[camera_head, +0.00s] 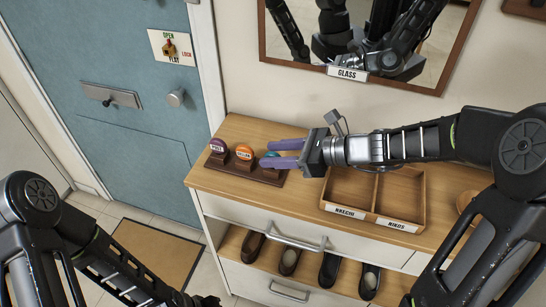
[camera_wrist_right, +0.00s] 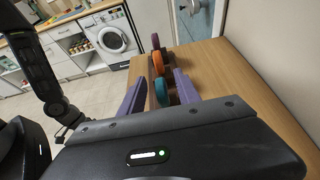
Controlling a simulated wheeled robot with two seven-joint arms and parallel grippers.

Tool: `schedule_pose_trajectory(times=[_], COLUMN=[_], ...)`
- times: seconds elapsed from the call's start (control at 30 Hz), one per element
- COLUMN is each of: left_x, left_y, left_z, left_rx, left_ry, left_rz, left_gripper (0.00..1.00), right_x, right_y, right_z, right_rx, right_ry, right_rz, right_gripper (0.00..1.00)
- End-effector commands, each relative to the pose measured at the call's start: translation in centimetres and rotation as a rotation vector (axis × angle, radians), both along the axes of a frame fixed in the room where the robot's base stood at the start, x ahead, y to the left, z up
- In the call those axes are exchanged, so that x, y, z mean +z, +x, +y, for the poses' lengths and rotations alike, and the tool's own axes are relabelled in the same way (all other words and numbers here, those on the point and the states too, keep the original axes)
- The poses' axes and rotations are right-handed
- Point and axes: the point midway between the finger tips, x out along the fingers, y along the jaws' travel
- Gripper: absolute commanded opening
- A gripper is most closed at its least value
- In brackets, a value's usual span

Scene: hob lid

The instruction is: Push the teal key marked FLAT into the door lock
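The teal key (camera_head: 270,155) stands at the right end of a dark wooden rack (camera_head: 236,169) on the cabinet top; its lettering is hidden. My right gripper (camera_head: 290,153) reaches in from the right with its purple fingers around the key's head. In the right wrist view the teal key (camera_wrist_right: 161,91) sits between the two spread fingers (camera_wrist_right: 160,92), with gaps visible. The door lock (camera_head: 170,48) is a cream plate marked OPEN, LOCK and FLAT on the blue door (camera_head: 120,100). My left arm is low at the left; its gripper is barely visible at the bottom edge.
Purple (camera_head: 217,146) and orange (camera_head: 244,152) keys stand left of the teal one on the rack. A divided wooden tray (camera_head: 424,200) lies right of it. A mirror (camera_head: 440,80) hangs behind.

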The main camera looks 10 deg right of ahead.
Motion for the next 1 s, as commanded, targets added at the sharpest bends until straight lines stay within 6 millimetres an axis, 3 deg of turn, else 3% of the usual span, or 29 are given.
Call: schedule_pose_trajectory(times=[0.67, 1.0], left_x=[0.04, 0.04], left_y=[-0.02, -0.02], left_z=[0.0, 0.0], left_rx=[0.0, 0.0], left_ry=[0.0, 0.0], left_rz=[0.0, 0.0], left_gripper=[0.36, 0.36], right_x=[-0.31, -0.3], right_y=[0.33, 0.33], right_z=[0.49, 0.49], right_rx=[-0.001, -0.001], right_ry=[-0.001, -0.001], right_rz=[0.0, 0.0], right_gripper=[0.39, 0.12])
